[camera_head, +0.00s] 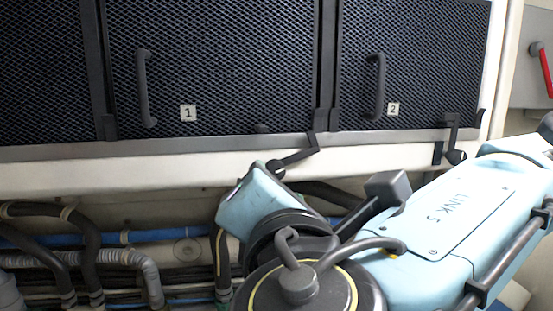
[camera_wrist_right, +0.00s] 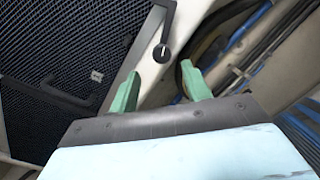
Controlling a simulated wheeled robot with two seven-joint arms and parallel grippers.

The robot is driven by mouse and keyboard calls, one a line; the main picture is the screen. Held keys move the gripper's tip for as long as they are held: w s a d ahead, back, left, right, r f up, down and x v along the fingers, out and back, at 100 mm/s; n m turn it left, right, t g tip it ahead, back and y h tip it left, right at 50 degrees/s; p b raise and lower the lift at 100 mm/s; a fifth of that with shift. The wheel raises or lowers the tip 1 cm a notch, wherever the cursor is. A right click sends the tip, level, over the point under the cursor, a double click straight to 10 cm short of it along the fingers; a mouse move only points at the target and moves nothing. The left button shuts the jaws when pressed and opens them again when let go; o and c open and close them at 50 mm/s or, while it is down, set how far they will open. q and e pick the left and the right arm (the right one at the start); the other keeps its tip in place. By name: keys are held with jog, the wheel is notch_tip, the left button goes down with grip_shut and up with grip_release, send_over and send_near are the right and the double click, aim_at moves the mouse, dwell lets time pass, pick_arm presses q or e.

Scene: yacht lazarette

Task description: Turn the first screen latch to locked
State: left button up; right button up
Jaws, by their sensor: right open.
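The first screen (camera_head: 222,70) is a dark mesh panel tagged 1, with a vertical handle. Its latch (camera_head: 295,157) is a black cranked lever at the panel's lower right corner, slanting down-left to a round knob. In the right wrist view the latch (camera_wrist_right: 165,48) shows its knob with a white mark, beyond the gap between my fingertips. My right gripper (camera_wrist_right: 160,80) is open and empty, with green fingers apart and short of the knob. In the head view its fingers are hidden and my right arm reaches just below the latch. My left gripper is not in view.
A second screen (camera_head: 410,65) tagged 2 is on the right, with its own latch (camera_head: 453,140) pointing down. Hoses and pipes (camera_head: 110,250) run below the pale ledge (camera_head: 120,172). A red-handled lever (camera_head: 545,70) is at the far right.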

aim_at(275, 172)
jog(key=shift+w+p, duration=1.05)
jog(key=shift+w, duration=1.5)
jog(key=shift+w+a, duration=0.15)
jog(key=shift+w, duration=0.5)
jog(key=shift+c, duration=0.5)
grip_shut()
